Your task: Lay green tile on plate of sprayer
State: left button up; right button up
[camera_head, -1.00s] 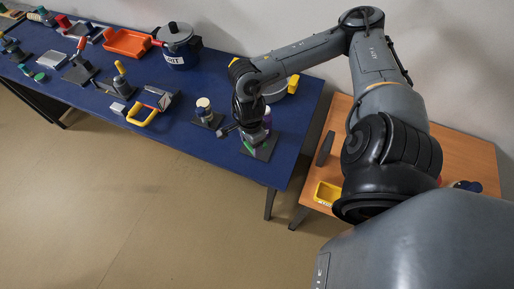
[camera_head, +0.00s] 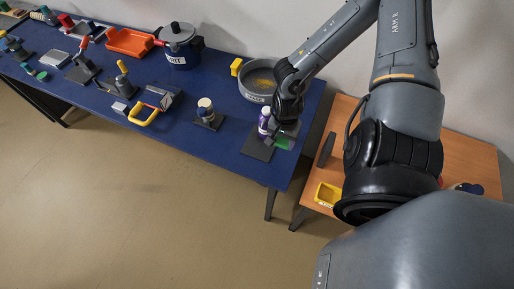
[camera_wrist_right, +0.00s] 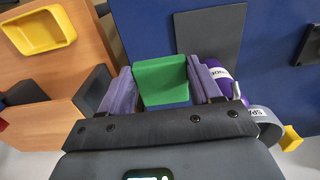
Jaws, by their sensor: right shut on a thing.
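My right gripper (camera_head: 281,136) is shut on the green tile (camera_head: 285,143). The tile also shows in the right wrist view (camera_wrist_right: 161,82), held flat between the two fingers. A purple and white bottle (camera_head: 264,121), apparently the sprayer, stands at the back of a dark grey plate (camera_head: 257,149). The gripper and tile are right of the bottle, by the plate's right side. In the right wrist view the plate (camera_wrist_right: 209,34) lies beyond the tile and the bottle (camera_wrist_right: 220,73) is partly hidden behind the right finger. The gap between tile and plate is unclear. My left gripper is out of view.
A grey round pan (camera_head: 258,93) with a yellow handle stands behind the bottle. A small jar on a dark plate (camera_head: 205,112) stands to the left. The blue table (camera_head: 230,152) ends just right of my gripper; a wooden table (camera_head: 345,115) with a yellow tray (camera_head: 327,194) lies beyond.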

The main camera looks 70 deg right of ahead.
send_over(257, 152)
notch_tip(257, 152, down, 5)
jog(key=shift+a+f+b, duration=0.15)
jog(key=shift+b, duration=0.3)
jog(key=shift+w+f, duration=0.1)
jog(key=shift+f, duration=0.55)
notch_tip(257, 152, down, 3)
jog(key=shift+r, duration=0.15)
jog(key=shift+b, duration=0.3)
jog(key=o, duration=1.1)
